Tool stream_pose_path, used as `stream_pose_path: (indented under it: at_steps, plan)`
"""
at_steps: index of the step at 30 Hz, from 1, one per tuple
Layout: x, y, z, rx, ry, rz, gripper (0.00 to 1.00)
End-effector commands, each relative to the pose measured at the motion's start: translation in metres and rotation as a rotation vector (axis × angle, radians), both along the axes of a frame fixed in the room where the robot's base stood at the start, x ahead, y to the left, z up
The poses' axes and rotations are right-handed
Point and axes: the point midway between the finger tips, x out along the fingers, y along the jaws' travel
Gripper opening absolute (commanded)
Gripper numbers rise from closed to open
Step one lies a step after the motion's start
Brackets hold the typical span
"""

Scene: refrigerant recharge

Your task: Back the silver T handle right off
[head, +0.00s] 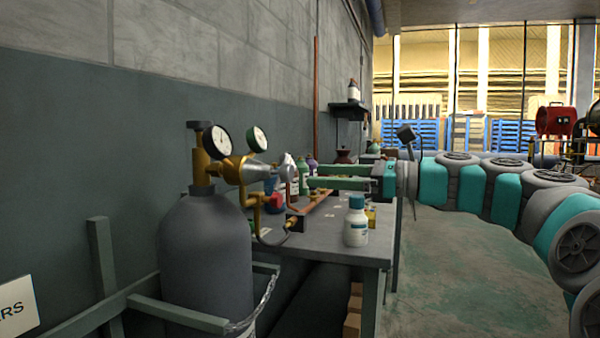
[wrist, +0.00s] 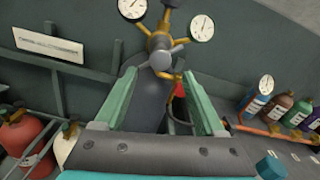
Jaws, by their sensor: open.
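The silver T handle (head: 257,172) sticks out from the front of the brass regulator (head: 212,170) on top of a grey gas cylinder (head: 205,250). In the wrist view the T handle (wrist: 160,59) faces me, its crossbar slightly tilted, just beyond my fingertips. My gripper (head: 309,180) is open and empty, its two green fingers pointing left toward the regulator. A gap shows between the fingertips and the handle in the head view. In the wrist view my gripper (wrist: 160,76) has the handle roughly centred between its fingers.
Two dial gauges (head: 219,142) flank the regulator, and a red knob (head: 277,202) sits below the handle. A workbench (head: 325,240) holds a white bottle (head: 356,222) and several other bottles. A chain (head: 262,302) crosses the cylinder. The floor (head: 470,270) at right is clear.

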Motion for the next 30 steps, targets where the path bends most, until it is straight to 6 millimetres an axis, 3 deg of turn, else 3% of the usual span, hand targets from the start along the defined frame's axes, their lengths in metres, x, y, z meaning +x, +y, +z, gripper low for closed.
stream_pose_path:
  at_steps: [16,28,30]
  plan:
    - [0.025,0.064,0.0,0.005,0.008,0.0,0.72]
    - [0.027,0.072,0.0,0.006,0.006,0.001,0.72]
    - [0.027,0.072,0.0,0.006,0.006,0.001,0.65]
